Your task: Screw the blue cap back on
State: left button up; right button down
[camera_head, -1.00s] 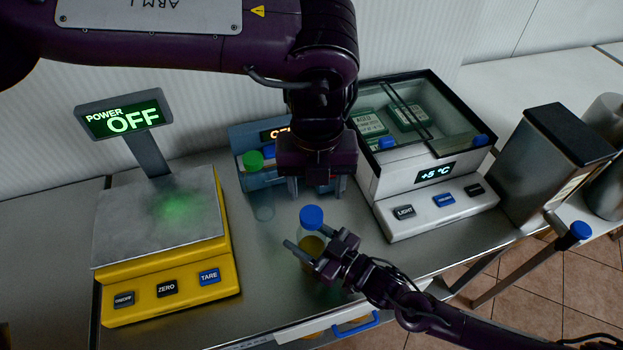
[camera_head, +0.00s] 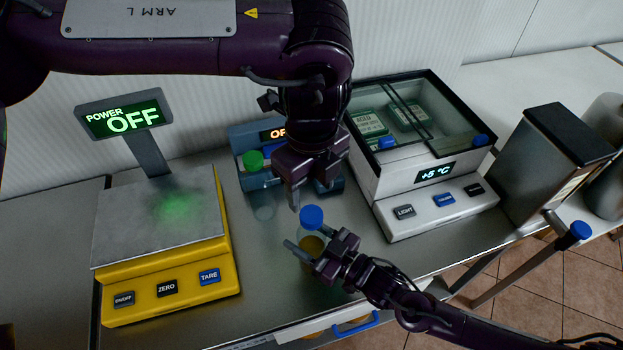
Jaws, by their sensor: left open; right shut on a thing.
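Whether the cap is threaded on or only resting cannot be told. My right gripper (camera_head: 305,252) is shut on the jar, its fingers around the body below the cap. My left gripper (camera_head: 311,193) is open and empty, its fingers pointing down just above and behind the cap, apart from it.
A yellow scale (camera_head: 168,291) reading OFF stands at the left. A blue device (camera_head: 243,136) and a green-capped clear jar (camera_head: 253,161) are behind. A chilled display case (camera_head: 425,204) and a dark metal container (camera_head: 553,160) stand at the right. Counter between scale and jar is clear.

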aim_at(311, 214)
pick_arm(q)
notch_tip(311, 214, down, 7)
jog(key=shift+r, duration=0.1)
dwell(0.4)
jog(key=c, duration=1)
jog(key=m, duration=0.5)
jog(key=shift+m, duration=0.3)
jog(key=m, duration=1.5)
jog(key=shift+m, duration=0.4)
jog(key=o, duration=1.1)
